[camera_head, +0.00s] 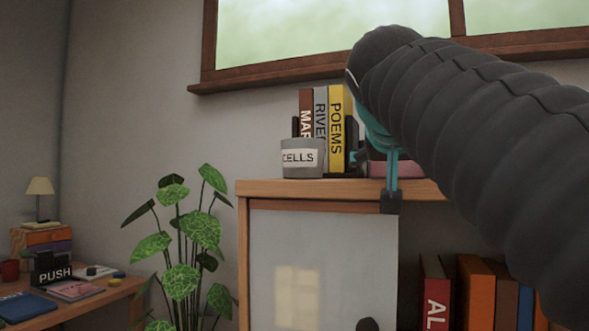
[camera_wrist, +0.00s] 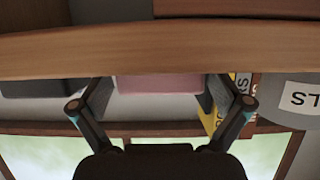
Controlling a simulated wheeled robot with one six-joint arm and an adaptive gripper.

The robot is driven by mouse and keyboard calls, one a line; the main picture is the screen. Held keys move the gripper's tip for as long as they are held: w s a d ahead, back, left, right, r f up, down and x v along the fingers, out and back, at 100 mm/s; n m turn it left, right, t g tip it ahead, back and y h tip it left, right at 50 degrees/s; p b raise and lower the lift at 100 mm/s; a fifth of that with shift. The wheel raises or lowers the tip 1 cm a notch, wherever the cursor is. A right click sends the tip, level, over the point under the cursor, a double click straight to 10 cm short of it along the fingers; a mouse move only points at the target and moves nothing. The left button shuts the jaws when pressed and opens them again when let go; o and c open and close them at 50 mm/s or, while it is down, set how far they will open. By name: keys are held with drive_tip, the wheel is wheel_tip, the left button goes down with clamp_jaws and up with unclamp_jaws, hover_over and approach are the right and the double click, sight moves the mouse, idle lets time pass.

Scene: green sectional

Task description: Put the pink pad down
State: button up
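The pink pad (camera_wrist: 158,83) shows in the wrist view between the two fingers of my gripper (camera_wrist: 160,92), which meet its left and right sides. That view is upside down. In the head view the pink pad (camera_head: 378,169) is at the wooden cabinet top (camera_head: 275,188), partly hidden by a finger. It looks level and at the height of the top; I cannot tell whether its full underside rests there. My gripper (camera_head: 390,175) is at the front edge of the cabinet, its upper part hidden by my dark arm.
A grey cup marked CELLS (camera_head: 302,158) and upright books (camera_head: 336,130) stand left of the pad. A window (camera_head: 330,30) is above. More books (camera_head: 474,290) stand on the open shelf below. A leafy plant (camera_head: 185,240) and a low desk (camera_head: 100,300) are at the left.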

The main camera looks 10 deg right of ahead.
drive_tip(key=shift+r, duration=0.15)
drive_tip(key=v, duration=1.2)
drive_tip(key=shift+p, duration=0.3)
drive_tip(key=shift+a, duration=0.1)
drive_tip(key=w+a+f+n+g+y, duration=0.1)
drive_tip(key=w+a+f+n+y, duration=0.15)
drive_tip(key=f, duration=1.05)
drive_tip(key=w+a+f+n+g+y, duration=0.1)
drive_tip(key=f+n+g, duration=0.15)
drive_tip(key=f, duration=0.95)
drive_tip(key=s+a+f+n+g+y, duration=0.1)
drive_tip(key=s+f+y, duration=0.1)
drive_tip(key=f, duration=1.1)
drive_tip(key=s+a+f+g+y, duration=0.1)
drive_tip(key=s+f, duration=0.4)
drive_tip(key=f, duration=0.8)
drive_tip(key=shift+s+a+f+n+y, duration=0.25)
drive_tip(key=shift+a+n+y, duration=0.1)
drive_tip(key=shift+n+y, duration=0.1)
drive_tip(key=shift+r, duration=0.1)
